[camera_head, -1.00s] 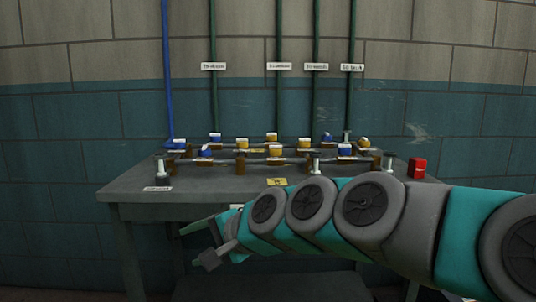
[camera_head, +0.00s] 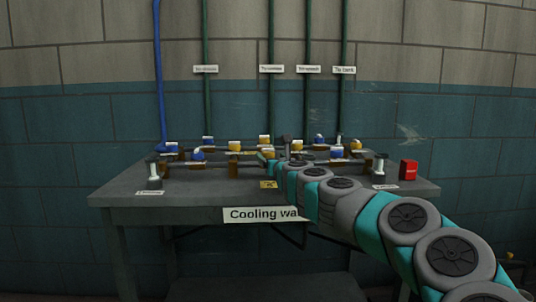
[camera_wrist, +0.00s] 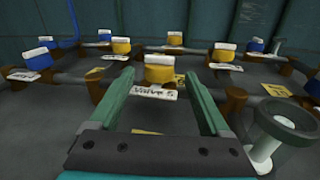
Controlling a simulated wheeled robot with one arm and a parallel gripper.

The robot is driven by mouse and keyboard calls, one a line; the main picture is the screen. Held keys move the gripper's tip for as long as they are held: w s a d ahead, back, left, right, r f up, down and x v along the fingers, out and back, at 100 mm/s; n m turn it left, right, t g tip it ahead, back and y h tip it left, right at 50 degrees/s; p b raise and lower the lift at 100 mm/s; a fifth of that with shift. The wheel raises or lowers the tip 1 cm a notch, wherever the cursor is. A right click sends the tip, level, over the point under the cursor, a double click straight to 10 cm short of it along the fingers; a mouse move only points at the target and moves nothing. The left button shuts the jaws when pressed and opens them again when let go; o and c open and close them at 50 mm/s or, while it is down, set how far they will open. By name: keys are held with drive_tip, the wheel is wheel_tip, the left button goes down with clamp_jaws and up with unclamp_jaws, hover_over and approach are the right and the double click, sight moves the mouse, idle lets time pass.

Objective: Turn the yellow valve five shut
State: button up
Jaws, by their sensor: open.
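The yellow valve (camera_wrist: 159,70) labelled as valve 5 stands between my gripper's fingers in the wrist view. It has a yellow body with a white top. Its white label plate (camera_wrist: 158,92) lies in front of it. My gripper (camera_wrist: 160,82) is open, with one green finger on each side of the valve; I cannot tell whether either finger touches it. In the head view my gripper (camera_head: 267,157) is over the bench among the valves, partly hidden by my arm. I cannot tell for sure which valve there is valve five.
Other yellow valves (camera_wrist: 121,46) and blue valves (camera_wrist: 38,59) stand on pipes around it. A pale round-topped fitting (camera_wrist: 284,122) stands close on the right. A red box (camera_head: 409,167) is at the bench's (camera_head: 190,199) right end. Pipes rise up the wall behind.

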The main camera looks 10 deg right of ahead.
sight(270, 155)
drive_tip(key=shift+w+a, duration=0.1)
drive_tip(key=shift+w, duration=2.05)
clamp_jaws()
